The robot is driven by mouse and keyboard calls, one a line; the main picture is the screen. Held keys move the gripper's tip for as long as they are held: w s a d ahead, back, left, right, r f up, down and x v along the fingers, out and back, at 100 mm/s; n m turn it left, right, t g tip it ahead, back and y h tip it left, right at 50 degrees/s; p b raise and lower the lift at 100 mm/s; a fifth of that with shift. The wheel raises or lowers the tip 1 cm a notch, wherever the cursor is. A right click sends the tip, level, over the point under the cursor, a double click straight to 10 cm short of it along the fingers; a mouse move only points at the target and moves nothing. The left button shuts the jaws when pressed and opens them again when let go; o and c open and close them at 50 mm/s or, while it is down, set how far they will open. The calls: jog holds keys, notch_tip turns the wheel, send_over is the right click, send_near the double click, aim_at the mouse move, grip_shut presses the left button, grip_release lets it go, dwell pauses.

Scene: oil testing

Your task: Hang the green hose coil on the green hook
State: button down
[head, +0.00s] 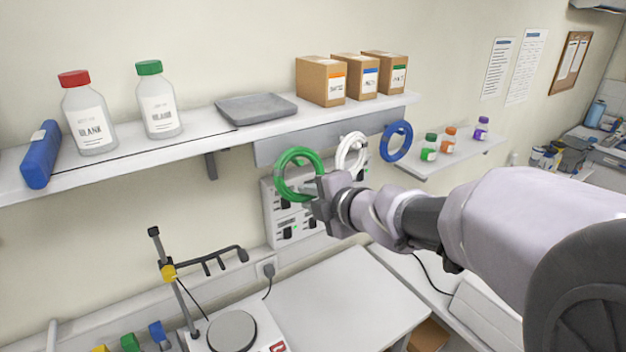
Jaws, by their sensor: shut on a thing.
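The green hose coil (289,192) is a ring seen in front of the left part of the grey rail (268,150) under the wall shelf. My gripper (312,192) is shut on the coil's lower right side. The coil is roughly upright and faces the camera. I cannot tell whether the coil touches the rail or a hook.
A white coil (343,152) and a blue coil (397,141) hang to the right along the rail. A control panel (270,207) is on the wall behind my gripper. Bottles and boxes (321,81) stand on the shelf (200,138) above. A stand with a clamp (170,273) is below left.

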jog(key=c, duration=1.2)
grip_release()
jog(key=p+v, duration=0.4)
jog(key=v, duration=1.3)
jog(key=s+d+f+m+t+h+b, duration=0.2)
jog(key=d+f+m+h+b, duration=0.9)
jog(key=f+m+b, duration=0.85)
jog(key=s+f+m+g+y+b, duration=0.1)
jog(key=s+f+m+g+b, duration=0.15)
jog(key=s+f+b, duration=0.35)
jog(key=s+f+m+g+y+b, duration=0.1)
jog(key=s+f+m+b, duration=0.15)
jog(key=f, duration=0.45)
jog(key=s+a+f+m+g+y+b, duration=0.1)
jog(key=s+a+f, duration=0.1)
jog(key=f, duration=0.1)
jog(key=s+a+f+m+g+y+b, duration=0.1)
jog(key=s+a+f+m+b, duration=0.1)
jog(key=a, duration=0.1)
jog(key=s+a+f+m+g+y+b, duration=0.1)
jog(key=s+a+f+b, duration=0.1)
jog(key=s+f, duration=0.1)
jog(key=shift+s+a+f+m+g+y, duration=0.1)
jog(key=shift+a+f+m+g+y, duration=0.15)
jog(key=shift+a+f+g+y, duration=0.1)
